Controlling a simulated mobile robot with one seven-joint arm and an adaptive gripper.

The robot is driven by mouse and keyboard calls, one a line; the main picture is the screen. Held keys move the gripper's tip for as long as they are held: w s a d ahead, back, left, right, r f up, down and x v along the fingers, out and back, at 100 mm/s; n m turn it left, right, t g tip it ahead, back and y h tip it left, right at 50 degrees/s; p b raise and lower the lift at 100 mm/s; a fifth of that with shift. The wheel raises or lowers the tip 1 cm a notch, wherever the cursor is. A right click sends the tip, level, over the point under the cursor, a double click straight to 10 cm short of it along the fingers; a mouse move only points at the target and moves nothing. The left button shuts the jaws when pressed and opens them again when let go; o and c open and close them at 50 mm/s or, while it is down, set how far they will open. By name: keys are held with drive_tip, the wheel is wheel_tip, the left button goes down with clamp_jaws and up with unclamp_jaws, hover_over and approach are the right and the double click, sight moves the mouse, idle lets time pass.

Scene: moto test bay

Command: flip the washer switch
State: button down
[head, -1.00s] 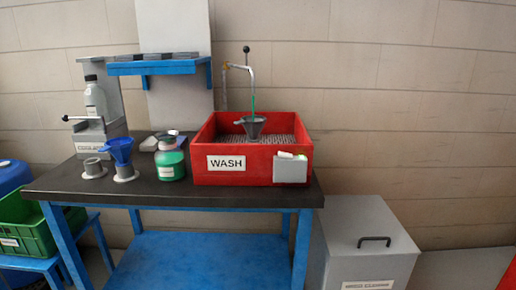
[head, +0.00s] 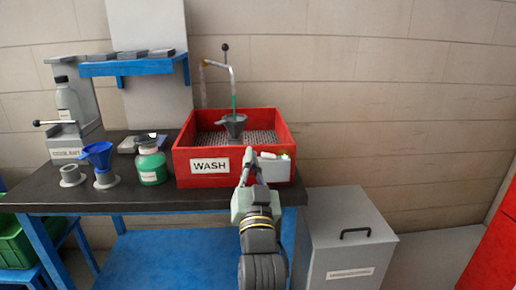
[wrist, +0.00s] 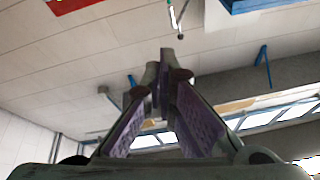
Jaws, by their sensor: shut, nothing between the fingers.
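The red washer (head: 184,165), a basin labelled WASH, sits on the dark bench. Its grey switch box (head: 277,173) is on the front right, with a pale switch (head: 268,155) and a small green spot on top. My gripper (head: 249,154) is in front of the washer, between the label and the switch box, and overlaps the box's left edge in the head view. I cannot tell if it touches. In the wrist view my gripper (wrist: 164,62) has its fingertips together with nothing between them. The switch is not recognisable in the wrist view.
A dark funnel (head: 235,124) stands in the washer under a bent spout (head: 233,75). A green bottle (head: 152,166) and blue funnel (head: 98,154) stand left on the bench (head: 130,199). A grey lidded bin (head: 347,260) stands right of the bench.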

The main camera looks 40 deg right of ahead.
drive_tip(key=s+d+f+m+g+h, duration=0.1)
drive_tip(key=s+d+f+g+h, duration=0.1)
drive_tip(key=s+d, duration=0.15)
wheel_tip(320, 180, up, 4)
drive_tip(key=p, duration=0.4)
hover_over(269, 156)
drive_tip(key=s, duration=0.2)
drive_tip(key=f, duration=0.3)
drive_tip(key=shift+w+a+f+y, duration=0.1)
drive_tip(key=shift+a+f+y, duration=0.2)
drive_tip(key=shift+a, duration=0.05)
drive_tip(key=shift+a+f+p, duration=0.1)
drive_tip(key=shift+f+p, duration=0.2)
drive_tip(key=shift+f, duration=0.1)
drive_tip(key=shift+f, duration=0.1)
